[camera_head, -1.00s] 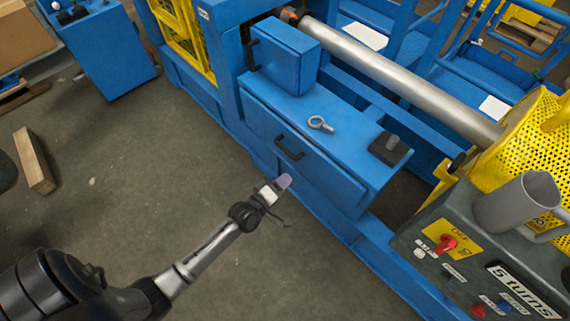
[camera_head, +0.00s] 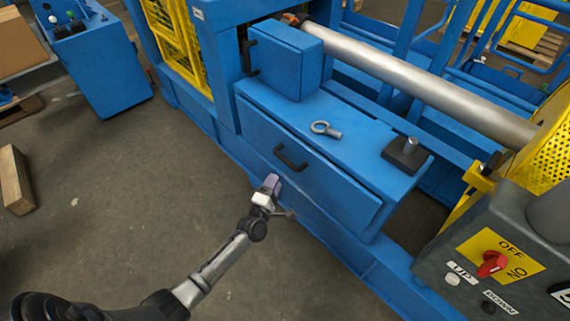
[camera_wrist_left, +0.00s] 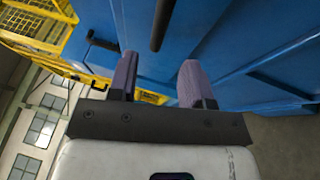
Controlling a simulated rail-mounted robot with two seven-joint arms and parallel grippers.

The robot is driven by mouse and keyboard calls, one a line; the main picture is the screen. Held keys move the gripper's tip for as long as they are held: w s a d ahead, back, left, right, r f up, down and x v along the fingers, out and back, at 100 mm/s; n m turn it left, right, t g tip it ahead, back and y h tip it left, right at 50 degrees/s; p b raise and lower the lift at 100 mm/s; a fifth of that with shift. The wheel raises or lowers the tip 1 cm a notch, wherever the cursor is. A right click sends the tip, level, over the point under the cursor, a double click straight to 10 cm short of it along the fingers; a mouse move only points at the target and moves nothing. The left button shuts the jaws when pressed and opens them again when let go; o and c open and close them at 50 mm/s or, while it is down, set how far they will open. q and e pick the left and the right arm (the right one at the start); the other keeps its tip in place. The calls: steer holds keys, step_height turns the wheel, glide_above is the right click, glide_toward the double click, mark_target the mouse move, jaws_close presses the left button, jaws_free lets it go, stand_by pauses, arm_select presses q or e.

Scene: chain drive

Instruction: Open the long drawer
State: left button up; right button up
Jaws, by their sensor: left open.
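The long drawer (camera_head: 310,166) is a blue front with a black bar handle (camera_head: 290,158), set under the blue bench top. The drawer looks closed. My left gripper (camera_head: 272,184) is just in front of the drawer, a little below and left of the handle, and not touching it as far as I can tell. In the left wrist view, its two purple-grey fingers (camera_wrist_left: 158,80) are apart with nothing between them. The dark handle (camera_wrist_left: 160,24) shows beyond the fingertips there, near the top middle. My right gripper is not in view.
An eye bolt (camera_head: 326,130) and a dark block with a peg (camera_head: 406,152) lie on the bench top. A small blue box (camera_head: 284,62) with its own handle stands at the left. A grey control panel (camera_head: 500,262) is at the right. The floor in front is clear.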

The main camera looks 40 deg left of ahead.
mark_target(285, 159)
arm_select(q)
steer(key=shift+b+x, duration=1.7)
steer(key=shift+x, duration=3.05)
steer(key=shift+c, duration=0.2)
jaws_close()
